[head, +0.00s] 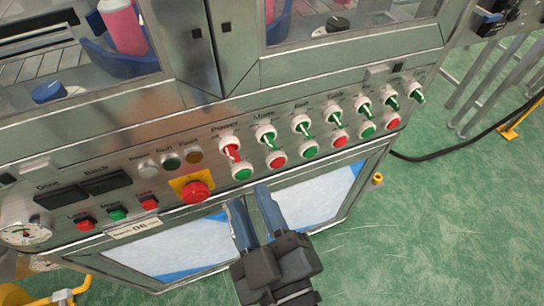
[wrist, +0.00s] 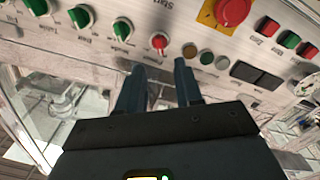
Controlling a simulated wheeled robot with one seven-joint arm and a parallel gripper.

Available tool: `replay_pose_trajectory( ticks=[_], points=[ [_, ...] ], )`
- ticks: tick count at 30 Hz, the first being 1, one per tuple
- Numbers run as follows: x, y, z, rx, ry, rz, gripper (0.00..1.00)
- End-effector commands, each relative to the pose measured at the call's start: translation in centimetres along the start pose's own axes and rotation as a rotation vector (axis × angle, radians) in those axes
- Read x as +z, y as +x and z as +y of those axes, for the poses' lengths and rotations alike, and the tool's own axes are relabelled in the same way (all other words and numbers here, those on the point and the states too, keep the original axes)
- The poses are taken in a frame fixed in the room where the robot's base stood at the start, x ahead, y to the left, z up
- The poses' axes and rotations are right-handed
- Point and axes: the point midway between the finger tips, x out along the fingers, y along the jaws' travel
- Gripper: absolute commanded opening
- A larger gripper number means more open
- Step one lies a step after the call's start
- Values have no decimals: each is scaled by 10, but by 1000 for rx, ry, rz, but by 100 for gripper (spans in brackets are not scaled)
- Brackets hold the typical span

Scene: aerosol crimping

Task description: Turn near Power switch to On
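The Power switch (head: 231,149) is a red-handled knob on a white round base, at the left end of a row of switches on the slanted metal panel. In the wrist view the red knob (wrist: 159,42) shows just beyond my fingertips, roughly in line with the gap between them. My gripper (head: 248,194) is in front of the panel, below the Power switch in the head view. Its two dark blue fingers are apart with nothing between them. They also show in the wrist view (wrist: 158,66). No contact with the switch is visible.
Several green-handled switches (head: 266,137) continue right of the Power switch. A green button (head: 242,174) sits just below it. A red emergency stop (head: 196,192) on a yellow plate is to the lower left. Indicator lamps (head: 171,162) are to the left.

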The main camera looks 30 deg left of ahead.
Motion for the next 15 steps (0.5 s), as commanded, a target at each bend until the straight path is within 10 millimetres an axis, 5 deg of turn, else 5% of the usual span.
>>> replay_pose_trajectory(
  ticks=[15],
  points=[
    [-1, 64, 1, 1, 0, 1, 35]
  ],
)
